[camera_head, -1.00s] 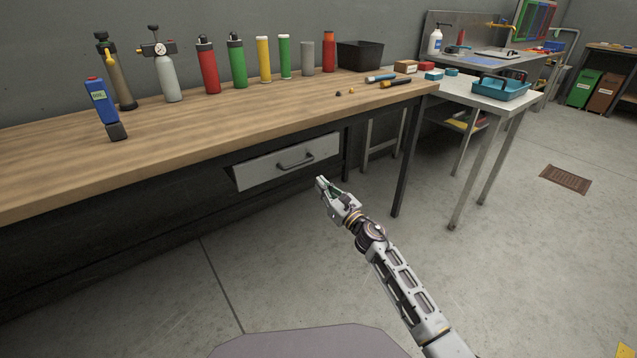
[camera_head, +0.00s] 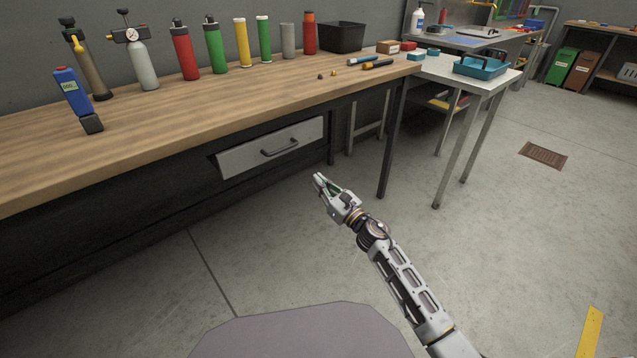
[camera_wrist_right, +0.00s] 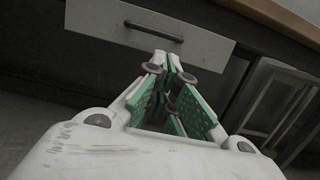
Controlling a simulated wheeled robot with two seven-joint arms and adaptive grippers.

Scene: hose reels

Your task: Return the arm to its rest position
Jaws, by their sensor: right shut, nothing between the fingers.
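My right gripper (camera_head: 319,181) is in front of the workbench, below the tabletop and to the right of the drawer (camera_head: 240,158) in the head view. It is shut and empty, apart from the drawer. In the right wrist view its green-padded fingers (camera_wrist_right: 170,68) come together at the tips, with the drawer front (camera_wrist_right: 100,22) beyond them. My right arm reaches up from the lower right over open floor. My left gripper is not in view.
The wooden workbench (camera_head: 170,128) holds several bottles and cylinders, a blue device (camera_head: 70,90) and a black bin (camera_head: 340,37). A side table (camera_head: 440,70) with a blue tray (camera_head: 482,67) stands right. A floor grate (camera_head: 543,155) lies beyond. Floor around my arm is clear.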

